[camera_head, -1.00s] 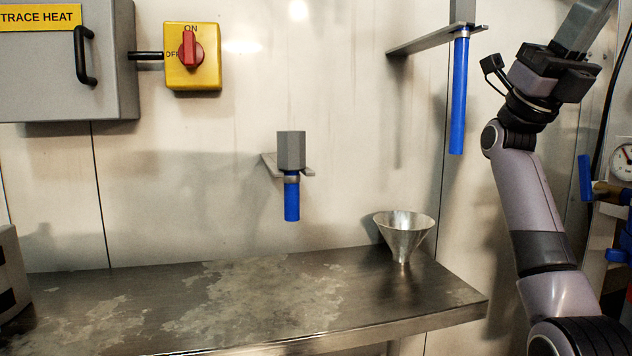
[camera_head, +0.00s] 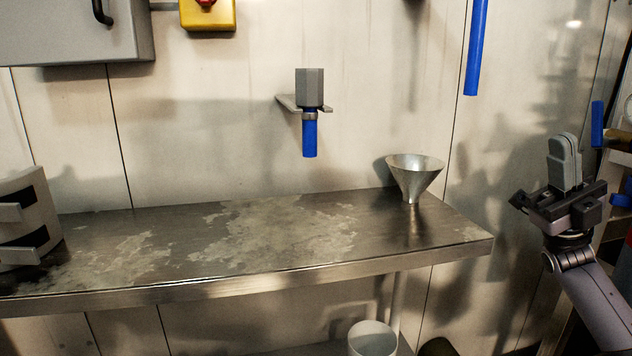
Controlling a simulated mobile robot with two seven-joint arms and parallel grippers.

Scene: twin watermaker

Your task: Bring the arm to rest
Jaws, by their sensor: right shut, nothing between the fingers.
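My right gripper (camera_head: 564,160) shows at the right of the head view, pointing up, with its fingers together and nothing between them. It is to the right of the metal bench and apart from it. My right arm comes in from the lower right corner. My left gripper is out of view.
A steel bench (camera_head: 330,268) runs along the wall with a metal funnel (camera_head: 414,175) on its right part. A blue-tipped nozzle (camera_head: 310,135) and a blue tube (camera_head: 476,50) hang above. A white bucket (camera_head: 372,339) stands below. Valves with a blue handle (camera_head: 597,123) are close behind the gripper.

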